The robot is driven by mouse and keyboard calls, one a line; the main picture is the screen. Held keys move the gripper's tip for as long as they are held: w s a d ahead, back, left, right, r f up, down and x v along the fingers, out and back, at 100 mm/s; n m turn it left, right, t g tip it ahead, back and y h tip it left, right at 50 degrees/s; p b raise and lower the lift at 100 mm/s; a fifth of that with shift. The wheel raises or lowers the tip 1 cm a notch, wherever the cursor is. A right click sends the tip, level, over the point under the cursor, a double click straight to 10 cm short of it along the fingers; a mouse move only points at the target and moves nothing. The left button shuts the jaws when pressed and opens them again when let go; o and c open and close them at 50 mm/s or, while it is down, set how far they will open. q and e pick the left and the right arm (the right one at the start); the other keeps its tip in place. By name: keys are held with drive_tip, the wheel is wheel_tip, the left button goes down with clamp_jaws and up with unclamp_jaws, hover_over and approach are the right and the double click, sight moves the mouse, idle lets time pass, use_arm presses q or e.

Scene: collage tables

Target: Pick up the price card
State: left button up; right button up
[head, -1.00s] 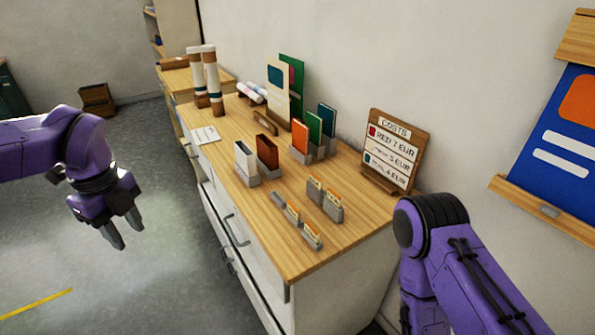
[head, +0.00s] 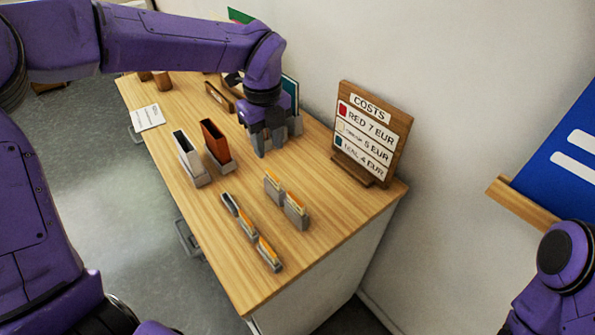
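I cannot tell for certain which item is the price card. Small orange-and-white cards stand in low grey holders near the table's front: a front row (head: 268,253) and a pair behind it (head: 285,200). A wooden board headed COSTS (head: 369,133), listing red, cream and teal prices, stands upright at the back right. My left gripper (head: 267,141) points down over the table, left of the board and behind the small cards. Its two grey fingers look apart, with nothing visible between them. My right gripper is out of view.
A teal upright item (head: 291,92) is partly behind my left gripper. A white sheet (head: 147,117) lies at the left edge. The table's near right corner is bare.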

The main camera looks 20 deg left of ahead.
sight(273, 174)
use_arm(q)
drive_tip(key=f+p, duration=0.1)
drive_tip(key=f, duration=0.5)
drive_tip(key=d+f+p, duration=0.1)
drive_tip(key=f, duration=0.2)
drive_tip(key=shift+s+p, duration=0.2)
drive_tip(key=shift+p, duration=0.15)
drive_tip(key=shift+a+f, duration=0.15)
drive_tip(key=shift+a, duration=0.05)
clamp_jaws()
